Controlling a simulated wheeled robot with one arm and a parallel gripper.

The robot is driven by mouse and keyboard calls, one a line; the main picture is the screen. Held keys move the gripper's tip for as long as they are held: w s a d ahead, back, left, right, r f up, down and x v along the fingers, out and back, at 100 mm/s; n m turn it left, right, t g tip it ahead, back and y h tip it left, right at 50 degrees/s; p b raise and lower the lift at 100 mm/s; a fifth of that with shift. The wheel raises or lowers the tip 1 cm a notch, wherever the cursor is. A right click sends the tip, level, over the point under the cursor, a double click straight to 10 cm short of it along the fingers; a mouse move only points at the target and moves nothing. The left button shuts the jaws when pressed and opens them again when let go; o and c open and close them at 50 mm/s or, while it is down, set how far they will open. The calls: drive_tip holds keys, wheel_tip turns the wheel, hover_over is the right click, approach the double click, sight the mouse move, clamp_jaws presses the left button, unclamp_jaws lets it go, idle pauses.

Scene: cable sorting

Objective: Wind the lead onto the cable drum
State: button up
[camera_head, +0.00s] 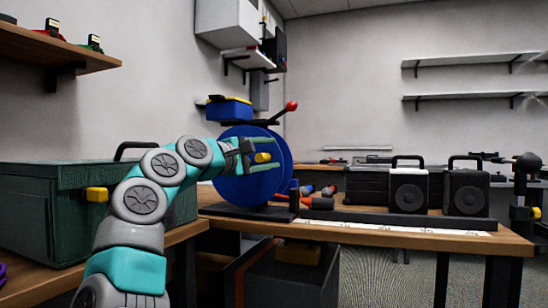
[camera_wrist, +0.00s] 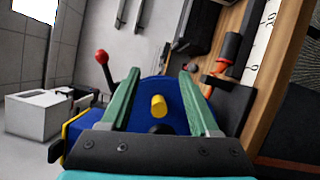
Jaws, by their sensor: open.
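The cable drum (camera_head: 236,186) is a large blue disc standing upright on a dark base on the bench; it also fills the middle of the wrist view (camera_wrist: 172,120). A short yellow peg (camera_head: 263,157) sticks out of its face. My gripper (camera_head: 275,153) is open in front of the drum, its green fingers on either side of the peg. In the wrist view the peg (camera_wrist: 158,106) shows between the spread fingers (camera_wrist: 158,73), with a gap on each side. How deep the fingers reach along it is unclear. I cannot make out the lead.
A red-knobbed lever (camera_head: 291,106) rises behind the drum. A dark green case (camera_head: 40,205) stands left of my arm. Orange and black objects (camera_head: 318,203) lie right of the drum. Two speakers (camera_head: 408,191) stand farther right on the wooden bench (camera_head: 370,236).

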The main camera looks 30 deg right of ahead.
drive_tip(key=s+a+b, duration=0.1)
drive_tip(key=s+a, duration=0.2)
drive_tip(key=s, duration=0.4)
drive_tip(key=shift+s+r, duration=0.35)
drive_tip(key=shift+r, duration=0.1)
